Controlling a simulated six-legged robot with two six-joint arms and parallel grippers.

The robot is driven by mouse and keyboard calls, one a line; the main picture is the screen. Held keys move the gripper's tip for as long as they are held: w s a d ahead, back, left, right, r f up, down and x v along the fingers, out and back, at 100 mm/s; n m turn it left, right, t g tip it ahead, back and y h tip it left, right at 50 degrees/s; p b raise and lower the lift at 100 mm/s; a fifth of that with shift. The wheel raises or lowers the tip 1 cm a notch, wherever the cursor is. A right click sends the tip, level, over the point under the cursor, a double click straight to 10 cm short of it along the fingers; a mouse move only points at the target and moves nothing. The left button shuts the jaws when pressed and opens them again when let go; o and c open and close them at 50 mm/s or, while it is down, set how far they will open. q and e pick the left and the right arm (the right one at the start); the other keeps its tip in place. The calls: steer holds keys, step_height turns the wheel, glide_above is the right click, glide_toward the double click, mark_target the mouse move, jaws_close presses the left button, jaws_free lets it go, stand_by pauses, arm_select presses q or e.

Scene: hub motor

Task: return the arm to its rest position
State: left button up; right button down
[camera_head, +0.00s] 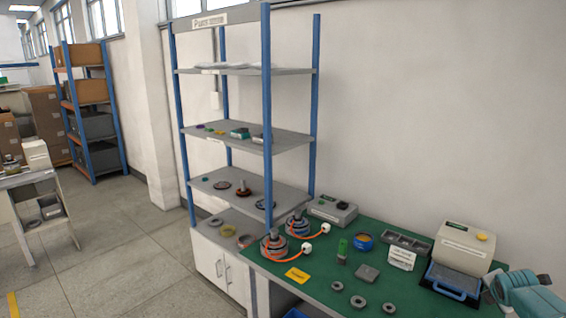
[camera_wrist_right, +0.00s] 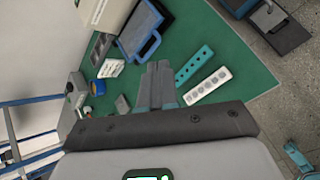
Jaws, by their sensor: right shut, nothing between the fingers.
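My right gripper shows in the right wrist view (camera_wrist_right: 157,84). Its grey fingers lie together with nothing between them, above the green mat (camera_wrist_right: 240,88). The teal part of my right arm (camera_head: 525,292) comes in at the lower right of the head view, beside the blue-handled tray (camera_head: 452,281). My left gripper is not in view. Hub motors with orange cables (camera_head: 273,246) stand at the left of the bench.
In the wrist view, a teal strip (camera_wrist_right: 194,65) and a white strip with round holes (camera_wrist_right: 207,86) lie right of the fingers. A blue-posted shelf (camera_head: 245,140) stands at the bench's left end. Several grey rings (camera_head: 358,302) lie near the front. Open floor (camera_head: 110,255) is at left.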

steer(key=a+f+m+g+y, duration=0.1)
steer(key=a+f+m+y, duration=0.3)
steer(key=a+f, duration=1.05)
steer(key=s+a+f+m+g+y+b, duration=0.1)
steer(key=s+a+f+m+y, duration=0.15)
steer(key=s+a+f, duration=0.35)
steer(key=s+a+f+m+g+y+b, duration=0.1)
steer(key=s+a+f+m, duration=0.25)
steer(key=a, duration=0.55)
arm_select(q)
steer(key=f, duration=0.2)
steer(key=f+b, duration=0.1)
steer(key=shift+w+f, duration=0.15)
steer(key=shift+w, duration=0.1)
arm_select(e)
steer(key=s+a+f+m+g, duration=0.1)
steer(key=s+a+m, duration=0.3)
steer(key=s, duration=0.5)
steer(key=s+a+f+m+g+y, duration=0.1)
steer(key=s+a+m, duration=0.3)
steer(key=s, duration=0.5)
steer(key=s+a+f+m+g, duration=0.2)
steer(key=s+a+m, duration=0.2)
steer(key=s+a, duration=0.3)
steer(key=shift+s+f+y, duration=0.35)
steer(key=shift+s, duration=0.85)
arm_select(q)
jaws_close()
